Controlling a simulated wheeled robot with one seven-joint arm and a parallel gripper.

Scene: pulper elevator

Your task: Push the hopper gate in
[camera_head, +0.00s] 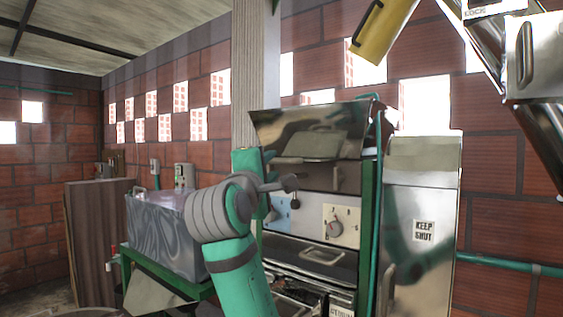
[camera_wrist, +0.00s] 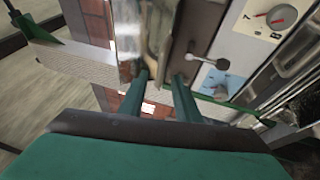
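The pulper's steel hopper (camera_head: 345,178) tops the machine in the middle of the head view. A metal plate with a handle (camera_head: 312,145) shows at its front; I cannot tell for sure if this is the hopper gate. My gripper (camera_head: 272,182) is at the machine's upper left, partly hidden behind my grey wrist. In the wrist view my gripper's two green fingers (camera_wrist: 162,78) stand apart, with brick and a bright wall opening visible between them. It looks open and empty. The fingertips are close to a metal edge; contact is unclear. A dark ball-ended lever (camera_wrist: 222,64) lies just right of them.
The control panel has a dial (camera_head: 335,228), also seen in the wrist view (camera_wrist: 275,17). A green frame post (camera_head: 368,220) and a tall steel cover marked KEEP SHUT (camera_head: 424,165) stand right. A grey metal box (camera_head: 160,232) is left. A yellow part (camera_head: 382,30) hangs above.

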